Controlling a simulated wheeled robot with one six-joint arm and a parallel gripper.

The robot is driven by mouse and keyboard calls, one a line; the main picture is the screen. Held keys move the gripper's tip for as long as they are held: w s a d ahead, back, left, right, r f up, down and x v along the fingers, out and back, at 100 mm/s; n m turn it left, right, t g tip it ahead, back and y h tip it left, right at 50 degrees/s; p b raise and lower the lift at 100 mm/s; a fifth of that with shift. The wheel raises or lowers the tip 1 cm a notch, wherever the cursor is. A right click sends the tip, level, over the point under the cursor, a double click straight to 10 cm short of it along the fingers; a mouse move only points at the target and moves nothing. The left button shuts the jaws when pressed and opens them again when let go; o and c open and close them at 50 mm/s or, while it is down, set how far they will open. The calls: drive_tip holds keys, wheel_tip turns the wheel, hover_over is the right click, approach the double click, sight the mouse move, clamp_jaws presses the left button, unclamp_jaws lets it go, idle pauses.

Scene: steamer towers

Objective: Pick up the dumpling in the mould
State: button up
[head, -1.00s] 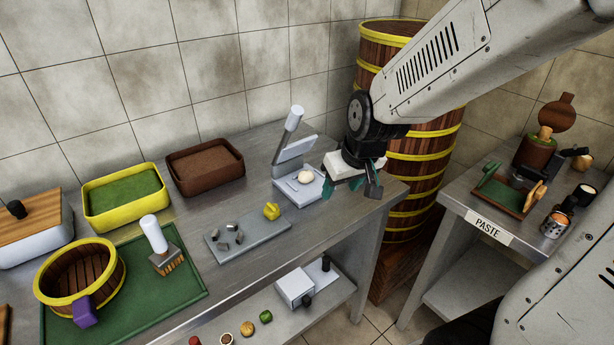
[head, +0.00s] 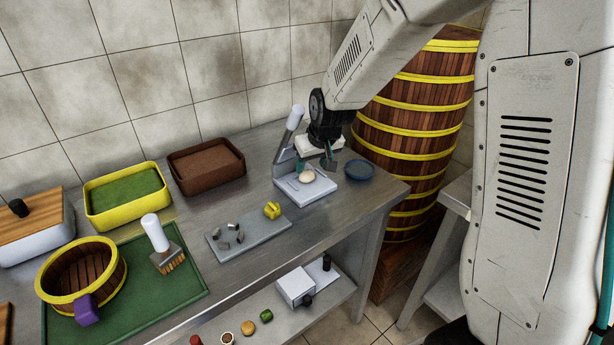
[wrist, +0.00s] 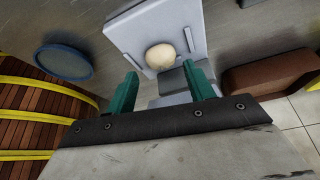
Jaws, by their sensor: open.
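The mould (head: 311,189) is a pale grey press with a raised lever (head: 290,128), near the right end of the steel table. A round, cream dumpling (head: 306,176) lies on its base plate. In the wrist view the dumpling (wrist: 160,57) sits on the pale plate (wrist: 140,22), a little beyond my fingertips. My gripper (head: 318,164) is above and just behind the dumpling, close to the lever. Its two green fingers (wrist: 163,78) are apart with nothing between them, and the dumpling lies ahead of the gap, not touching as far as I can see.
A blue round dish (head: 359,171) stands right of the mould, and a tall wooden steamer tower (head: 415,135) rises behind it. A grey tray (head: 250,234) with a yellow piece is to the left. A brown bin (head: 206,164) and a yellow bin (head: 126,197) stand by the wall.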

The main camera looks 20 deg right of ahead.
sight(309, 173)
drive_tip(key=x, duration=0.5)
drive_tip(key=c, duration=0.7)
drive_tip(key=shift+s+r, duration=0.15)
drive_tip(key=shift+r, duration=0.1)
drive_tip(key=s+r, duration=0.2)
drive_tip(key=s, duration=0.2)
drive_tip(key=s+d+r, duration=0.1)
drive_tip(key=s+r, duration=0.2)
drive_tip(key=s, duration=0.2)
drive_tip(key=s+r, duration=0.2)
drive_tip(key=s, duration=0.2)
drive_tip(key=shift+s+d+r, duration=0.25)
drive_tip(key=shift+s+d, duration=0.05)
drive_tip(key=shift+d, duration=0.05)
